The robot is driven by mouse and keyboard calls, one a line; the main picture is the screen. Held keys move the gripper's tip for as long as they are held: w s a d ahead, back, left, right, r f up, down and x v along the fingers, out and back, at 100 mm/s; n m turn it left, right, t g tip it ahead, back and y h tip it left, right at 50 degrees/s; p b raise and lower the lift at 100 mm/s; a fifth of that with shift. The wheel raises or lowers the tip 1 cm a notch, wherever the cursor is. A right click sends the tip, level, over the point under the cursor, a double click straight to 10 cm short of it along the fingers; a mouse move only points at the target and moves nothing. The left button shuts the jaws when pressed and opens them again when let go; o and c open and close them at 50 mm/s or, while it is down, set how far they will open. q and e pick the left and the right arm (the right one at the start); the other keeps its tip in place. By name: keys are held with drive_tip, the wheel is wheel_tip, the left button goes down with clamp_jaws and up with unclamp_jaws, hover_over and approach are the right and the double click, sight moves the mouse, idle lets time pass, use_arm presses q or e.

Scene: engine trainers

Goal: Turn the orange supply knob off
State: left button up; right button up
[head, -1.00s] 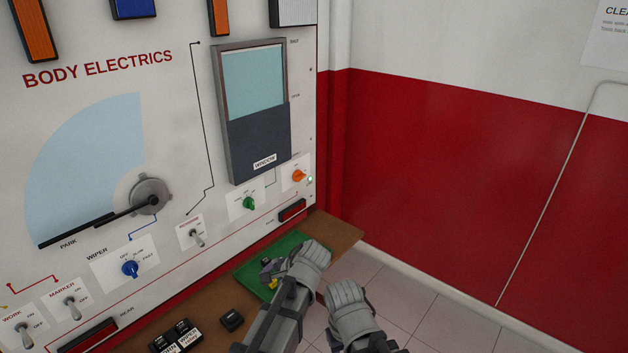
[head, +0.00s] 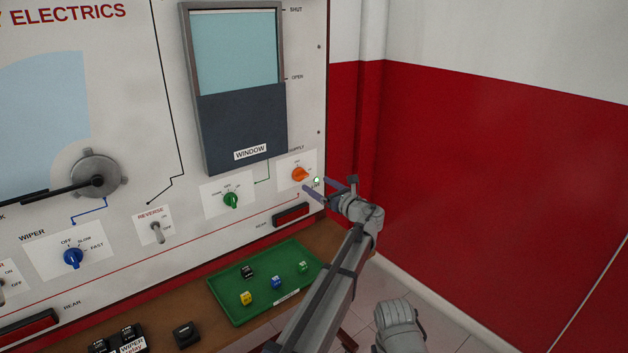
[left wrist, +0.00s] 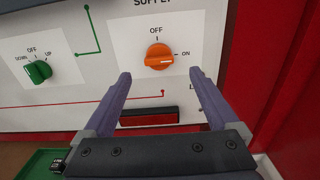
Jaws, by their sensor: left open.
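The orange supply knob (head: 300,174) is on a white label at the lower right of the panel. In the left wrist view the orange knob (left wrist: 159,57) lies ahead, between OFF above and ON at the right. Its grip looks roughly horizontal, its end toward ON. My left gripper (head: 317,187) is open and empty, just below and right of the knob in the head view. In the left wrist view its two fingers (left wrist: 160,74) reach toward the label, one on either side below the knob, apart from it. My right gripper's jaws do not show.
A green window knob (head: 231,200) is left of the supply knob. A red rear light (head: 291,214) sits below. A green tray (head: 225,303) with several small cubes lies on the shelf. A red wall is at right.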

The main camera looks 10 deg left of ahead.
sight(303, 176)
use_arm(q)
drive_tip(key=shift+a+r, duration=0.1)
drive_tip(key=x, duration=0.7)
drive_tip(key=shift+w+a, duration=0.2)
drive_tip(key=shift+a, duration=0.05)
drive_tip(key=c, duration=1.4)
